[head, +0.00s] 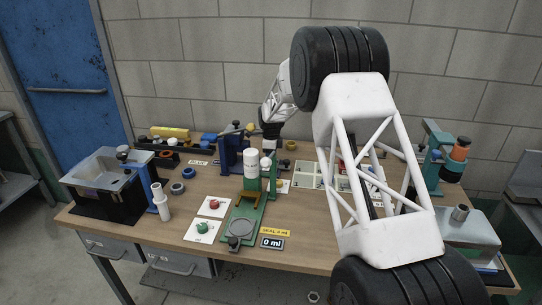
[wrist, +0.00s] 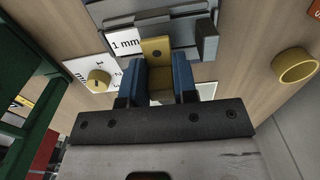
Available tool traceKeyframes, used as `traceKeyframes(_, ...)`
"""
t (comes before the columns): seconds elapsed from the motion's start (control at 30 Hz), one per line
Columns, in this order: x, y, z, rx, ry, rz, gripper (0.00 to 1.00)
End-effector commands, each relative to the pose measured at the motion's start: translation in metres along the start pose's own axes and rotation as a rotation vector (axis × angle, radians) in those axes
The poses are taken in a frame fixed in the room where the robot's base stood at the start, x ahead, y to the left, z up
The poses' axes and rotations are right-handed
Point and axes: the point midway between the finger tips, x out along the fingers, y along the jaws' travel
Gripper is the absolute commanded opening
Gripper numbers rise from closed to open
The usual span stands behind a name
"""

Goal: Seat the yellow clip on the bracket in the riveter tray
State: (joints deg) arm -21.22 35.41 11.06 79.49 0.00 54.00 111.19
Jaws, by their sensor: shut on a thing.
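My gripper (wrist: 160,75) is shut on the yellow clip (wrist: 156,49), which has a small dark hole and sticks out past the blue fingertips in the wrist view. The clip's far end lies in front of, or against, a grey-blue fixture with a "1 mm" label; I cannot tell whether they touch. In the head view my gripper (head: 270,135) is at the back middle of the bench, beside a blue stand (head: 231,150), and the clip is not clear there. I cannot make out the bracket or tell which part is the riveter tray.
In the wrist view a yellow ring (wrist: 295,66) lies to the right and a yellow knob (wrist: 98,80) on a white card to the left. In the head view a green press-like fixture (head: 246,220) stands front middle, a grey bin (head: 104,172) left, and a teal machine (head: 437,155) right.

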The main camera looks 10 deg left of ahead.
Motion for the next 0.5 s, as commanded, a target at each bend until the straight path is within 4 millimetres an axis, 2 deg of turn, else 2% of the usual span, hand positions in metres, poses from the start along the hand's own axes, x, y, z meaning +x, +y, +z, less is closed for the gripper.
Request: traceKeyframes(0.5,0.0094,0.0001,0.0,0.0,0.0,0.001,0.01)
